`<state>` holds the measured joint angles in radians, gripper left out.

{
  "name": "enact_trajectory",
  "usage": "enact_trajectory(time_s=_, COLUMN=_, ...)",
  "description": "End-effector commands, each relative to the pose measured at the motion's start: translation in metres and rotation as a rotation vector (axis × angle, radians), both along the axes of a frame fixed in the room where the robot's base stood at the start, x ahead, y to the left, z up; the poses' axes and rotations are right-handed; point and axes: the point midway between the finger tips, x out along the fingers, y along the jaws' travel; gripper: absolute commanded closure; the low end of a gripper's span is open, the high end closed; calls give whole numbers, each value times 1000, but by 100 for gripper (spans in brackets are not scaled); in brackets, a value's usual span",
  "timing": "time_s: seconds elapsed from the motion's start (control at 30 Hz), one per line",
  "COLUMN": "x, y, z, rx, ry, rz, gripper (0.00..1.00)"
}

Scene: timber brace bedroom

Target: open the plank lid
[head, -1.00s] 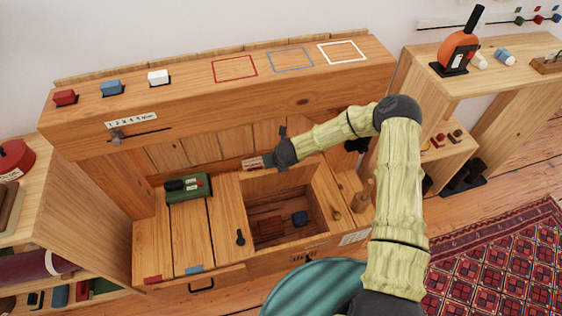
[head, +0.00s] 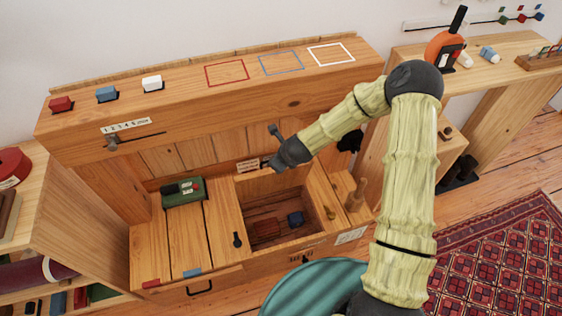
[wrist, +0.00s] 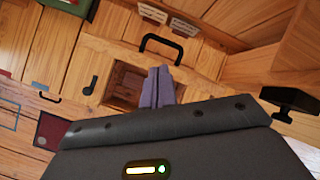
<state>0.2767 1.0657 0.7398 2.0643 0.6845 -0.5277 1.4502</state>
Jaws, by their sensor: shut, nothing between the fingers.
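The plank lid (head: 268,184) stands raised at the back edge of the square opening (head: 330,212) in the wooden bench. In the wrist view the lid (wrist: 108,50) carries a black bar handle (wrist: 162,46) near its upper edge.
A green box (head: 183,192) sits on the bench's left planks. A shelf (head: 200,85) with coloured blocks and outlined squares runs above the bench. A teal round seat (head: 315,289) stands in front.

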Motion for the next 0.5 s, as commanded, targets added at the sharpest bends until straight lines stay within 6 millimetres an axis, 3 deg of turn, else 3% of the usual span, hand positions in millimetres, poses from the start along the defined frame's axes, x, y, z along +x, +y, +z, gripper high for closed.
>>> enact_trajectory(time_s=0.03, x=-5, y=-3, z=14, rx=-67, ry=-41, rz=122, gripper=100)
enact_trajectory(time_s=0.27, x=-36, y=-33, z=61, rx=-360, ry=-155, rz=648, gripper=100)
enact_trajectory(time_s=0.5, x=-82, y=-78, z=112, rx=-640, ry=-205, rz=1148, gripper=100)
